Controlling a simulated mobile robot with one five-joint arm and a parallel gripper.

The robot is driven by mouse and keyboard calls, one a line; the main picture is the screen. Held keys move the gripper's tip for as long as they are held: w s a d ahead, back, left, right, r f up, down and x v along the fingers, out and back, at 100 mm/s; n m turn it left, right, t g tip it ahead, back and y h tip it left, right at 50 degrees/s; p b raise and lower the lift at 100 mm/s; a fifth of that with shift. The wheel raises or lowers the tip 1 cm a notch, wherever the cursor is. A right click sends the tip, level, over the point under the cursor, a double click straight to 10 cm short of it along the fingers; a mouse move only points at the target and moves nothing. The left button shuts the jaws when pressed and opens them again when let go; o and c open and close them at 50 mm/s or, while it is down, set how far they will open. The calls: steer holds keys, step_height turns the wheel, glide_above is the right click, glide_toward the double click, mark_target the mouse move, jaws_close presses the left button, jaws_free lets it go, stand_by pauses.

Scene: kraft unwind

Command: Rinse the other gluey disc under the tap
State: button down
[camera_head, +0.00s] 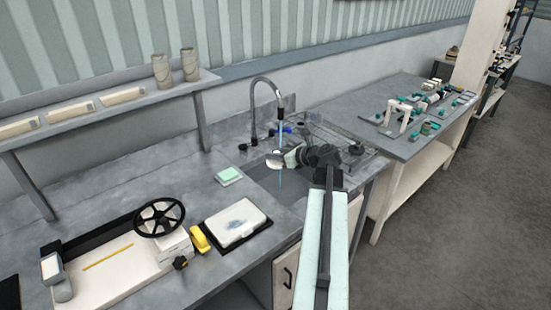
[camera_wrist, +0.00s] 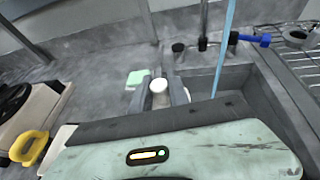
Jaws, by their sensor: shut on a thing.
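My gripper (camera_head: 283,160) is over the sink (camera_head: 265,180) and shut on a small pale disc (camera_head: 273,163). In the wrist view the white disc (camera_wrist: 159,87) shows between the two fingers; its glue cannot be made out. The curved tap (camera_head: 255,95) stands behind the sink and is running. In the wrist view the stream (camera_wrist: 223,50) comes down to the right of the fingers. I cannot tell whether the water touches the disc.
A wire rack (camera_head: 335,140) stands right of the sink, with a grey ring-shaped thing (camera_wrist: 298,37) on it. A green-and-white sponge (camera_head: 229,175) lies left of the sink. A white tray (camera_head: 236,220), a yellow tool (camera_head: 200,238) and a handwheel machine (camera_head: 160,218) take the front left.

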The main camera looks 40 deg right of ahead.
steer(key=w+d+f+b, duration=0.2)
steer(key=w+d, duration=0.7)
steer(key=shift+w+f, duration=0.15)
steer(key=shift+f, duration=0.2)
steer(key=shift+d, duration=0.2)
stand_by(0.5)
steer(key=shift+s+d, duration=0.35)
steer(key=shift+s, duration=0.1)
steer(key=shift+w+a, duration=0.1)
steer(key=shift+w+a, duration=0.35)
stand_by(0.3)
steer(key=shift+s+d, duration=0.45)
